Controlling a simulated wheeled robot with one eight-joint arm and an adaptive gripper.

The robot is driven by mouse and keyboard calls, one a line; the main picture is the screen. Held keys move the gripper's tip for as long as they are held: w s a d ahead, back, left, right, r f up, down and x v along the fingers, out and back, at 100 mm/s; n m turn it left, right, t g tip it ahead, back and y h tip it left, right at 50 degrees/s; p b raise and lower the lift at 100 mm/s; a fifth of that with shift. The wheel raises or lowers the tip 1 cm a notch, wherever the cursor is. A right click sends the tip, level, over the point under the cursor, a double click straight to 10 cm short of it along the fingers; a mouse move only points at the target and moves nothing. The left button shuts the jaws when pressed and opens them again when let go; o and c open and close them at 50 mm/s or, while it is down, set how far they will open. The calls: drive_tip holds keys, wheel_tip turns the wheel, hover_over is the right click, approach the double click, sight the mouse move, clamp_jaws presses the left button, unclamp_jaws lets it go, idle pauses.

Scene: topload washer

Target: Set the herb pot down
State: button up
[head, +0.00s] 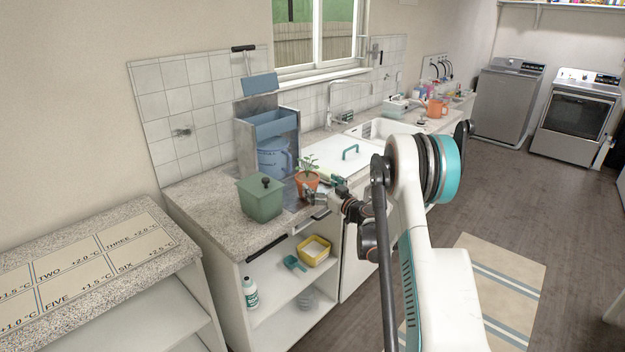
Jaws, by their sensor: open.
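The herb pot (307,181) is a terracotta pot with a small green plant. It appears upright on the counter (215,224), close to the front edge, just right of a green lidded box. My gripper (318,193) is at the front right side of the pot, with its fingers open. The fingers are small in the picture and partly overlap the pot's lower part, so I cannot tell whether they touch it. The pot's base is partly hidden.
The green box (261,199) stands close left of the pot. A blue-grey bin with a blue jug (274,158) stands behind. A white board with a teal handle (350,152) lies to the right, near the sink (385,130). A yellow tub (314,250) sits on the shelf below.

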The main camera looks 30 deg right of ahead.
drive_tip(key=s, duration=0.5)
drive_tip(key=shift+s+d+p, duration=0.35)
drive_tip(key=shift+d, duration=0.05)
